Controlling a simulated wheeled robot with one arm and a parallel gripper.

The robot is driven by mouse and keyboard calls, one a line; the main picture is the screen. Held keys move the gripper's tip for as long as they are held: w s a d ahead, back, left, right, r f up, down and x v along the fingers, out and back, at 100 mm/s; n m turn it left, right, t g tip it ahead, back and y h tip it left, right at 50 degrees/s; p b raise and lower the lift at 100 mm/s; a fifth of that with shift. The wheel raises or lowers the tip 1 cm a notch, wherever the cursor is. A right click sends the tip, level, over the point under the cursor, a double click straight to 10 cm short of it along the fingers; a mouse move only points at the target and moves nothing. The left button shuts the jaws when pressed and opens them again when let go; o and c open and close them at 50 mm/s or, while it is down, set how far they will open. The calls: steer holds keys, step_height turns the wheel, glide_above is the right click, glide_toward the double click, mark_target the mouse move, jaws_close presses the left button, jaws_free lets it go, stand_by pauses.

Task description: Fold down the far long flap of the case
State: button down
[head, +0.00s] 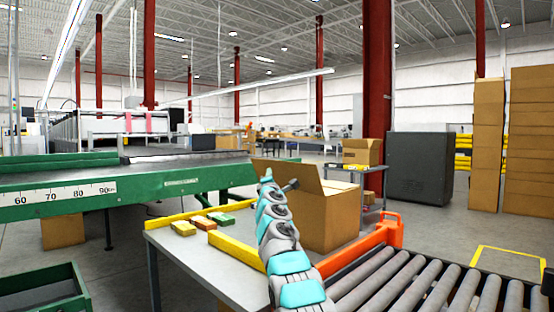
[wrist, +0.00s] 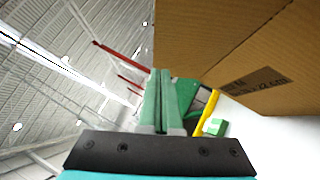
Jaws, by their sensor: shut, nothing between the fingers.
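The case (head: 335,222) is an open brown cardboard box standing on the grey table. Its far long flap (head: 272,172) stands up and leans outward at the back left. My gripper (head: 291,184) is at the case's upper left, in front of the raised flap in the head view. In the wrist view, my gripper's green fingers (wrist: 160,100) are together with nothing between them. Brown cardboard of the case (wrist: 235,50), with a dark printed label, fills the upper right, beside the fingers. Contact cannot be told. My arm hides the case's left side.
A roller conveyor (head: 420,285) with an orange end bracket (head: 388,232) lies at the right. Yellow, orange and green blocks (head: 203,223) lie on the table (head: 190,255) left of my arm. A green machine with a scale (head: 130,190) stands at the left.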

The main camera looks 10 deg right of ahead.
mark_target(277, 163)
steer(key=w+d+r+p, duration=0.1)
steer(key=p, duration=0.1)
steer(key=w+d+r+p, duration=0.1)
steer(key=d+p, duration=0.1)
steer(key=p, duration=0.1)
steer(key=shift+w, duration=0.15)
steer(key=shift+f, duration=0.1)
steer(key=shift+b, duration=0.35)
